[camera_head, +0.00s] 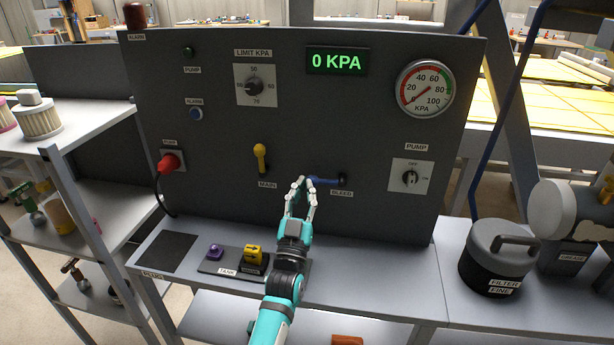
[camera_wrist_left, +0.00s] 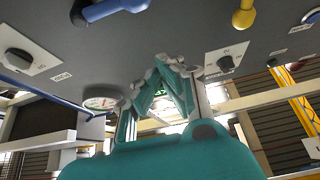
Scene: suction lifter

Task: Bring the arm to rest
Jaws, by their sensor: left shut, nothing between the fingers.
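My left gripper (camera_head: 301,186) is shut and empty, in front of the dark control panel (camera_head: 330,120). Its fingertips are close to the left end of the blue BLEED lever (camera_head: 327,181), which lies sideways; I cannot tell in the head view whether they touch. In the left wrist view the shut fingers (camera_wrist_left: 167,66) stand apart from the blue lever (camera_wrist_left: 112,8). The yellow MAIN lever (camera_head: 260,158) points up on the panel, left of the gripper. My right gripper is not in view.
The bench holds a TANK/yellow block base (camera_head: 233,262). A dark FILTER FINE canister (camera_head: 495,258) stands at right. A shelf (camera_head: 60,150) is at left. The panel shows a 0 KPA display (camera_head: 337,61), a gauge (camera_head: 425,88), a red plug (camera_head: 170,162) and a PUMP knob (camera_head: 410,178).

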